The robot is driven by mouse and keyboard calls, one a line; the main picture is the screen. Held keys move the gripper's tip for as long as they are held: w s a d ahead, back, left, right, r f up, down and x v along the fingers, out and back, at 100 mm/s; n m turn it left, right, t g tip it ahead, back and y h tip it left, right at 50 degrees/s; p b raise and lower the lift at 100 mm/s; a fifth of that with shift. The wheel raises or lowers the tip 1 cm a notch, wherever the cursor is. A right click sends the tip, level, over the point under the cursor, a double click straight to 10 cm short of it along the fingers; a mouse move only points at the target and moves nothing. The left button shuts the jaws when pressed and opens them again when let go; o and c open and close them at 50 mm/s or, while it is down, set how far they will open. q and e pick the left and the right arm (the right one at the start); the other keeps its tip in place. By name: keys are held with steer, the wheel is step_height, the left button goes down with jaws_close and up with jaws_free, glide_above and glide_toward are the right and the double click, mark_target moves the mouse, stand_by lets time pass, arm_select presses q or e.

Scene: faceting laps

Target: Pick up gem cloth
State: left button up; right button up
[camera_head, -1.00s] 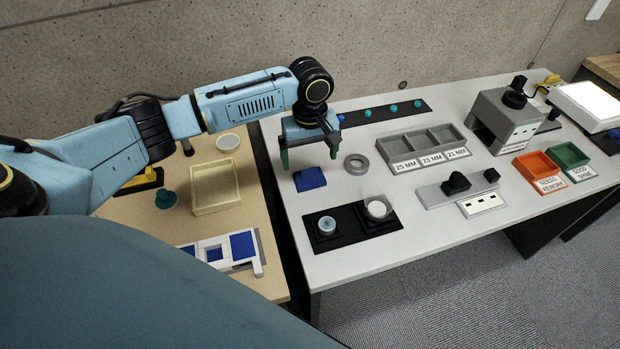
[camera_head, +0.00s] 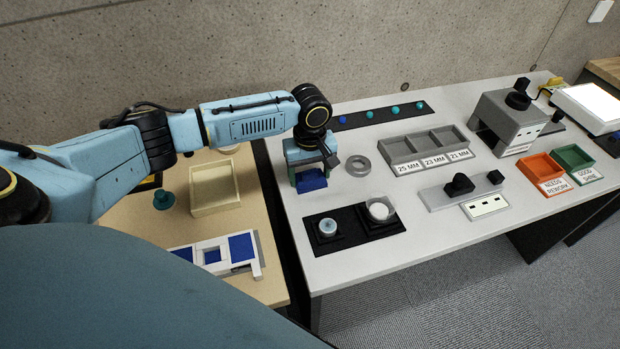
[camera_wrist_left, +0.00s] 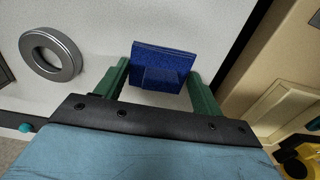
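The gem cloth is a dark blue piece with a raised fold (camera_head: 312,181) on the left part of the grey table. In the left wrist view the blue cloth (camera_wrist_left: 162,68) lies between and slightly beyond my green fingertips. My left gripper (camera_head: 309,178) is over the cloth, pointing down, with its fingers apart on either side of it; it also shows in the left wrist view (camera_wrist_left: 158,82). A gap shows between the fingers and the cloth's raised fold. My right gripper is not in view.
A grey ring (camera_head: 358,165) lies just right of the cloth. Black pads (camera_head: 352,240) with round pieces are in front. A three-slot grey tray (camera_head: 423,153) stands further right. A tan table with a cream tray (camera_head: 238,190) is on the left. A concrete wall is behind.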

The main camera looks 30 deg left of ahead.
mark_target(310, 171)
arm_select(q)
steer(key=c, duration=0.5)
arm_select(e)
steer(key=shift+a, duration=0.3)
arm_select(q)
steer(key=shift+r, duration=0.15)
steer(key=shift+c, duration=0.2)
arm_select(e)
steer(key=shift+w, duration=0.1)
arm_select(q)
step_height(310, 171, up, 9)
steer(key=shift+f+p, duration=0.2)
steer(key=shift+p, duration=0.95)
steer(key=shift+r, duration=0.6)
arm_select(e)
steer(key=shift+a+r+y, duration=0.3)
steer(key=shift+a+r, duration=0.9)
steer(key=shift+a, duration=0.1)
